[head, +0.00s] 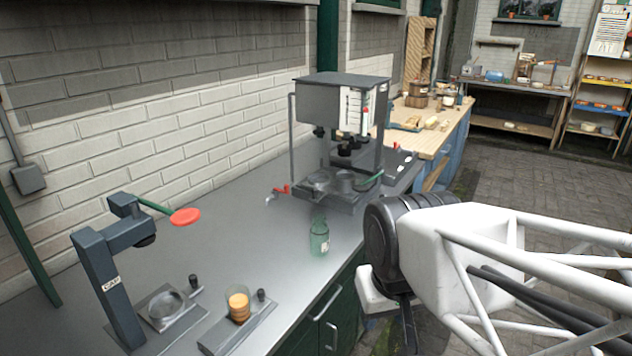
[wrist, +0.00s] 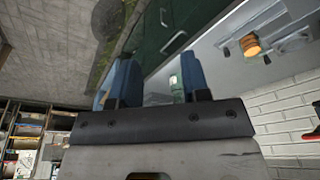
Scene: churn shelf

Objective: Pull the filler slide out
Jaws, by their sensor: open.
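The filler (head: 343,95) is a grey box on posts with a white gauge strip, standing toward the back of the steel counter. Its base (head: 335,192) carries round holders, and a green-handled lever shows at its right side. I cannot clearly tell which part of the base is the slide. My gripper (wrist: 155,82) is open and empty, its two blue fingers apart in the wrist view. In the head view my white arm is at the right, beyond the counter's front edge and apart from the filler; the fingertips are not clear there.
A green bottle (head: 319,238) stands on the counter in front of the filler. A dark capper (head: 105,285) stands at front left, beside a plate with an orange-filled jar (head: 238,305). Green cabinets with handles (head: 328,302) form the counter's front. The middle of the counter is clear.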

